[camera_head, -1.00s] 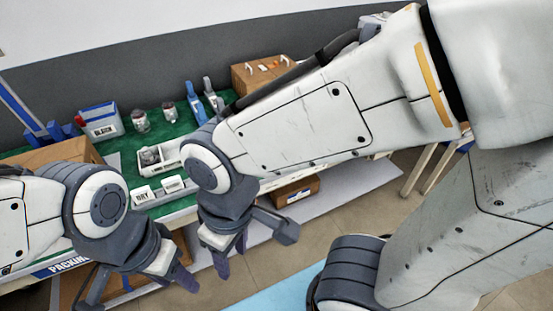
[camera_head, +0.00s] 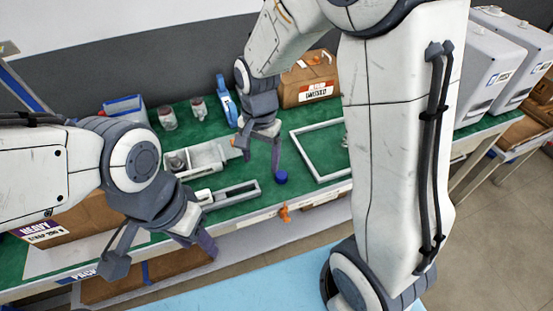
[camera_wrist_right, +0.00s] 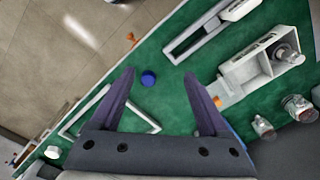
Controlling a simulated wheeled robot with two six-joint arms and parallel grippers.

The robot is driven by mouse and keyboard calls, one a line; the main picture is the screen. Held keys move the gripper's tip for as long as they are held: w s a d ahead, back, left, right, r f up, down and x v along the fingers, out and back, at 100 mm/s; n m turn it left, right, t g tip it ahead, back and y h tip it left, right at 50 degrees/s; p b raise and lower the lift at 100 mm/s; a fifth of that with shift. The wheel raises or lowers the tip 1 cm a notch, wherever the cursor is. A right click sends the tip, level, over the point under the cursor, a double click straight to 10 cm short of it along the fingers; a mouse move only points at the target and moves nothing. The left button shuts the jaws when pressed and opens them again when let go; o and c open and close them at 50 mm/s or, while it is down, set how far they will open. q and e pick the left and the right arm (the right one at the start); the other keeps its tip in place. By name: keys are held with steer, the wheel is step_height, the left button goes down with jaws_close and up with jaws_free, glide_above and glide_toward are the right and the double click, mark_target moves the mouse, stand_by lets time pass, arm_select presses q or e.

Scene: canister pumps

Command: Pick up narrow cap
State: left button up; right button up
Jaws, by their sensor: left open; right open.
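A small round blue cap (camera_head: 281,177) lies on the green table mat near the front edge. I cannot tell from its look whether it is the narrow cap. It also shows in the right wrist view (camera_wrist_right: 148,78), between the two fingertips in the picture and nearer the left one. My right gripper (camera_head: 261,161) is open and empty, pointing down, with one fingertip close beside the cap in the head view. Its spread purple fingers fill the lower right wrist view (camera_wrist_right: 159,76). My left gripper (camera_head: 163,256) is open and empty in front of the table's left part.
A white frame (camera_head: 294,147) lies right of the cap. A grey-white tray (camera_head: 213,155) and a slotted fixture (camera_head: 235,192) lie to the left. An orange piece (camera_head: 285,213) is at the front edge. A cardboard box (camera_head: 310,78) and canister parts (camera_head: 168,118) stand behind.

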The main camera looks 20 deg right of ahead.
steer(key=w+d+f+m, duration=0.4)
steer(key=w+d+m, duration=0.1)
steer(key=d+m, duration=0.15)
glide_above(281, 175)
steer(key=f, duration=0.5)
steer(key=shift+w+d+p, duration=0.1)
steer(key=shift+w+p, duration=0.1)
steer(key=shift+p, duration=0.15)
steer(key=f, duration=0.2)
steer(key=f+p, duration=0.1)
steer(key=f, duration=0.1)
steer(key=shift+s+f, duration=0.2)
steer(key=shift+f, duration=0.7)
jaws_close()
